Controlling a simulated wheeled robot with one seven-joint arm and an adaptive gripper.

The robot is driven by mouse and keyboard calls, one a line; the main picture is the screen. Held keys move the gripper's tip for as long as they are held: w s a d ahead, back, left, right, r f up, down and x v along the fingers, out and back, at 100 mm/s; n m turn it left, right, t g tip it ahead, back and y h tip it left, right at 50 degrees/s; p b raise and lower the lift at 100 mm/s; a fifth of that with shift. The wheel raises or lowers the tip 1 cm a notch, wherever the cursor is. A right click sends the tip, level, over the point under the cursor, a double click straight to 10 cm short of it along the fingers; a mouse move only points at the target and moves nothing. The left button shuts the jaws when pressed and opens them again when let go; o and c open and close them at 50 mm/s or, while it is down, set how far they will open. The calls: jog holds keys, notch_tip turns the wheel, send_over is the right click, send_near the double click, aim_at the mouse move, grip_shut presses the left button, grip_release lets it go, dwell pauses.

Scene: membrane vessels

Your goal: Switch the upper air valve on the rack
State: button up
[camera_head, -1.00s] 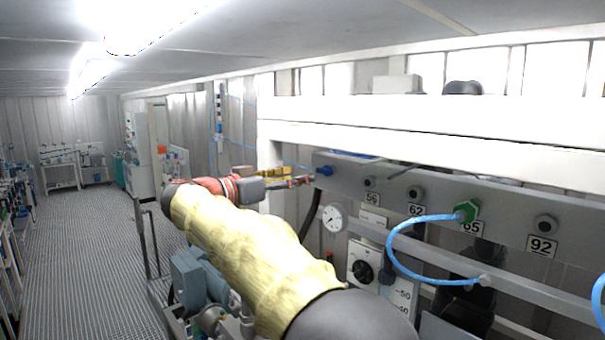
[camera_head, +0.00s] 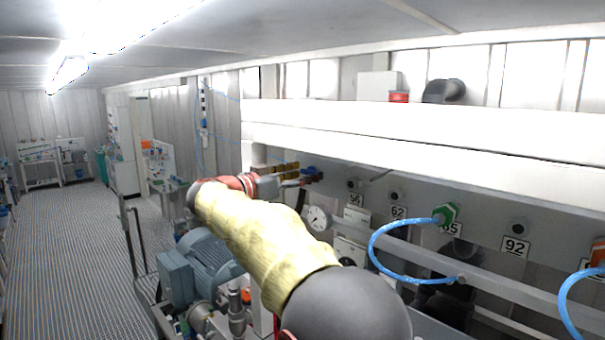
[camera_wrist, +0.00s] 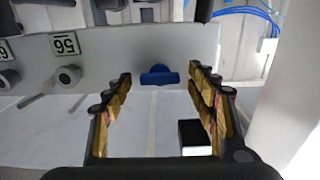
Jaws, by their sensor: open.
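A blue valve handle (camera_wrist: 159,75) sits on the edge of the grey rack panel in the wrist view. It lies between the fingertips of my gripper (camera_wrist: 160,88), near their far ends. The two fingers are spread apart with a clear gap, and nothing is clamped between them. In the head view, the blue handle (camera_head: 312,174) shows at the left end of the panel, with my gripper (camera_head: 287,177) close to it on its left. I cannot tell whether a finger touches the handle.
A blue hose (camera_head: 376,258) loops from a green fitting (camera_head: 446,214). A gauge (camera_head: 317,219) hangs below. A white beam (camera_head: 400,124) runs above; open floor (camera_head: 70,270) lies left.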

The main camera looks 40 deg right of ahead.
jog(key=shift+c, duration=0.4)
jog(key=c, duration=1.1)
jog(key=n+b, duration=0.5)
jog(key=n, duration=0.6)
jog(key=shift+n, duration=0.3)
jog(key=n, duration=0.4)
jog(key=shift+p, duration=0.35)
jog(key=shift+n, duration=0.3)
